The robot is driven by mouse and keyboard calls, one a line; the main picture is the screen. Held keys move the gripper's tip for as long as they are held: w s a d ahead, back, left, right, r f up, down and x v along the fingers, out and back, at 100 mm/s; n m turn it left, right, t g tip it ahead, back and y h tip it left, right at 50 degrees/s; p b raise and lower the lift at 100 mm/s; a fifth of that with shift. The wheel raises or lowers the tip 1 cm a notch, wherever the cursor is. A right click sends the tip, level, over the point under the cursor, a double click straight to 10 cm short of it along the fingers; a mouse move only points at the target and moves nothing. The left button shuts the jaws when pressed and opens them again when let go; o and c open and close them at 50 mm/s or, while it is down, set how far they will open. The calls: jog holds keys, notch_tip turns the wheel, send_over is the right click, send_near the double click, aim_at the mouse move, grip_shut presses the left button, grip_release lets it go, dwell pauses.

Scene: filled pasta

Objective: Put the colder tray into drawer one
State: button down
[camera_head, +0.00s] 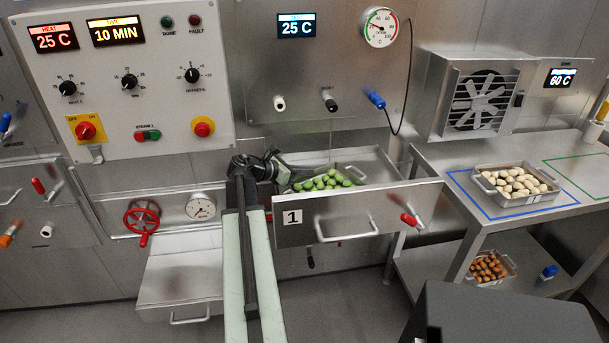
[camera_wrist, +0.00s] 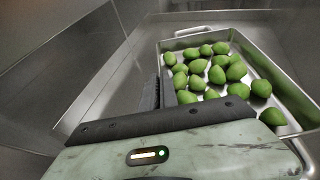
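A metal tray of green pieces (camera_head: 358,171) is inside the open drawer marked 1 (camera_head: 354,225), at its left part. It also fills the right of the wrist view (camera_wrist: 288,82). My gripper (camera_head: 278,173) reaches in over the drawer's left side. In the wrist view its dark fingers (camera_wrist: 163,92) are close together at the tray's left wall, one on each side of it. Whether the tray rests fully on the drawer floor is unclear. Another metal tray (camera_head: 484,185) with pale pieces stands on the right counter inside a blue outline. Neither tray shows its own temperature reading.
A 25 C display (camera_head: 296,25) and dial (camera_head: 380,27) are above the drawer. A tray of brown pieces (camera_head: 490,268) is on the lower shelf. A green outline (camera_head: 590,170) is empty where visible.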

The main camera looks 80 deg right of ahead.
jog(key=shift+f, duration=0.15)
jog(key=c, duration=1.6)
grip_release()
jog(key=shift+c, duration=0.2)
jog(key=shift+r, duration=0.2)
jog(key=shift+w+a+r+p, duration=0.2)
jog(key=shift+w+a+p, duration=0.05)
jog(key=shift+p, duration=0.05)
jog(key=p+v, duration=0.4)
jog(key=v, duration=0.7)
jog(key=shift+w+a, duration=0.1)
jog(key=shift+f, duration=0.1)
